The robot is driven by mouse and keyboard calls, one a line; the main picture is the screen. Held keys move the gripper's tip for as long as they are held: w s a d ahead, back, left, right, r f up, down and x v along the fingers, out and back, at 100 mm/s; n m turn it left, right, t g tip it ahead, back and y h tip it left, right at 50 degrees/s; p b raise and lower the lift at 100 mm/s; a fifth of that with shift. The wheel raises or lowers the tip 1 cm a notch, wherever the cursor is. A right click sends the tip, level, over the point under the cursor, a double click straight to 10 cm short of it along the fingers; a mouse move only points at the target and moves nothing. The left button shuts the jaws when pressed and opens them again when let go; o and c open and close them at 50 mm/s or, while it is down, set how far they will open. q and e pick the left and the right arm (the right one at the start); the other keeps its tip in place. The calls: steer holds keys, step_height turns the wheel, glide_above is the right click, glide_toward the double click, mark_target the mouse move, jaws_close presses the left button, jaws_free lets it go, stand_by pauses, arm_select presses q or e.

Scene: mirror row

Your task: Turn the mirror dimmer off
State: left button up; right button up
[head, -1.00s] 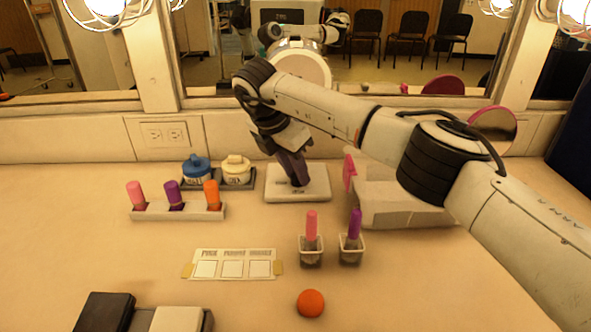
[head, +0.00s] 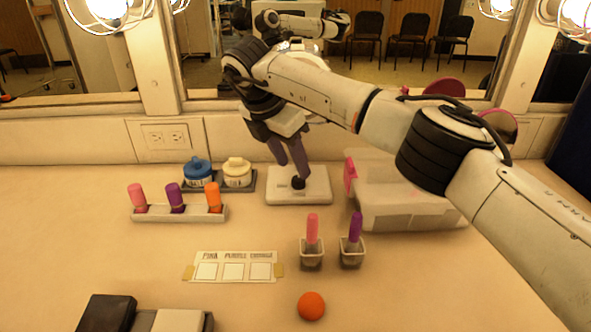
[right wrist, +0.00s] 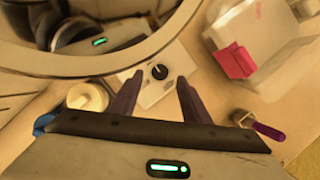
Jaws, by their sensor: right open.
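The mirror dimmer is a white plate (head: 316,190) with a black round knob (head: 298,183), lying on the counter below the mirror. My right gripper (head: 291,163) is just above and behind the knob, its two dark fingers apart and empty. In the right wrist view the knob (right wrist: 159,72) shows between the open fingers (right wrist: 159,82), with a light pointer mark on it. I cannot tell whether a fingertip touches the plate. The mirror bulbs (head: 107,8) are lit. My left gripper is not seen.
Blue and cream jars (head: 237,172) stand left of the dimmer, and a grey-white box with a pink flap (head: 350,173) right of it. In front are a rack of three coloured tubes (head: 180,213), two small cups (head: 312,258) and an orange ball (head: 311,306).

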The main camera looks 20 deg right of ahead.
steer(key=v, duration=0.6)
steer(key=shift+r, duration=0.1)
